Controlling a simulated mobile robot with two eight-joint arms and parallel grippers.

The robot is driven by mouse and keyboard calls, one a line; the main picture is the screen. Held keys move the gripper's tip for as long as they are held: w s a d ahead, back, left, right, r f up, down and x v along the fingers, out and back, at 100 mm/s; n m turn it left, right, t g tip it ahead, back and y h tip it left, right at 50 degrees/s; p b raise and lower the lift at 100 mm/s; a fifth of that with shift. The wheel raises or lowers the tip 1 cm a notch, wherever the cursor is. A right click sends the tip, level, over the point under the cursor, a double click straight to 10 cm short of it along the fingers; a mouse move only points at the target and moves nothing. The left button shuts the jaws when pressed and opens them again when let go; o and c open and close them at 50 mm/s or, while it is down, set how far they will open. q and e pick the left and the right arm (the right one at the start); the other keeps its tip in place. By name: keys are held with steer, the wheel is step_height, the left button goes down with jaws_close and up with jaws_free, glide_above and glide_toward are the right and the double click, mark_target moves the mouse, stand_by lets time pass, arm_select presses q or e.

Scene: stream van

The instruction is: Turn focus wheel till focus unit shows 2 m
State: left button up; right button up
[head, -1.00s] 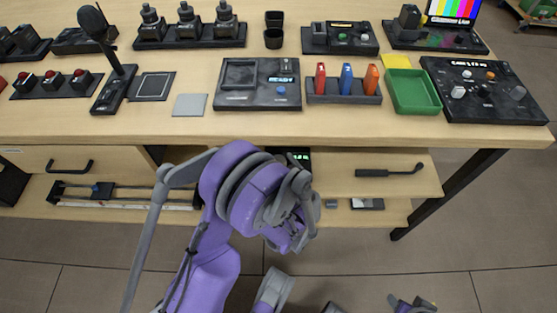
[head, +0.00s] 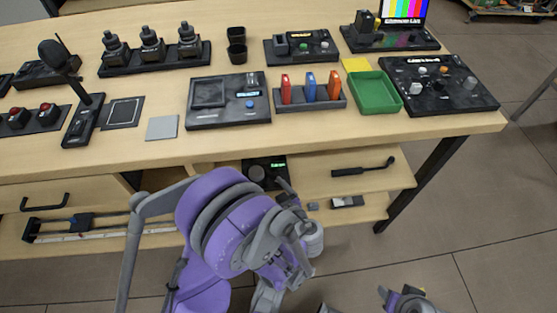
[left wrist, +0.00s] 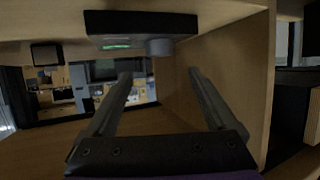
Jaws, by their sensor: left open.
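The focus unit (head: 265,172) is a dark box with a lit green display and a round focus wheel (head: 256,173). It sits in the open bay under the tabletop. In the left wrist view the unit (left wrist: 140,24) appears at the top, with its green display (left wrist: 118,45) and grey wheel (left wrist: 158,47). The display text is too small to read. My left gripper (left wrist: 160,85) is open and empty, its two fingers apart, with the wheel beyond and above them in that view. In the head view my purple left arm partly hides this gripper. My right gripper (head: 405,298) is low at the right.
The wooden table (head: 340,133) carries several control panels, a green tray (head: 376,93) and a microphone (head: 62,60). A shelf with a black handle tool (head: 363,168) lies right of the unit. A drawer (head: 90,196) is at left.

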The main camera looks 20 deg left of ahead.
arm_select(q)
steer(key=shift+a, duration=0.1)
steer(key=shift+s+a+r+m, duration=0.15)
steer(key=shift+a+m, duration=0.05)
steer(key=shift+m, duration=0.1)
steer(key=s+d+r+m+g+h, duration=0.25)
steer(key=s+m+h, duration=0.25)
steer(key=s, duration=0.3)
steer(key=s+d+r+m+g+h, duration=0.1)
steer(key=s+r+m+h, duration=0.4)
steer(key=s, duration=0.4)
step_height(320, 180, up, 23)
steer(key=w+p, duration=0.2)
steer(key=p, duration=1.9)
steer(key=shift+r+t+h, duration=0.2)
steer(key=shift+t+h, duration=0.2)
steer(key=shift+t, duration=0.05)
arm_select(e)
step_height(320, 180, up, 24)
steer(key=w+t, duration=0.1)
steer(key=shift+w, duration=0.2)
arm_select(q)
steer(key=shift+s, duration=0.2)
arm_select(e)
steer(key=shift+s+r, duration=0.1)
steer(key=shift+s, duration=0.05)
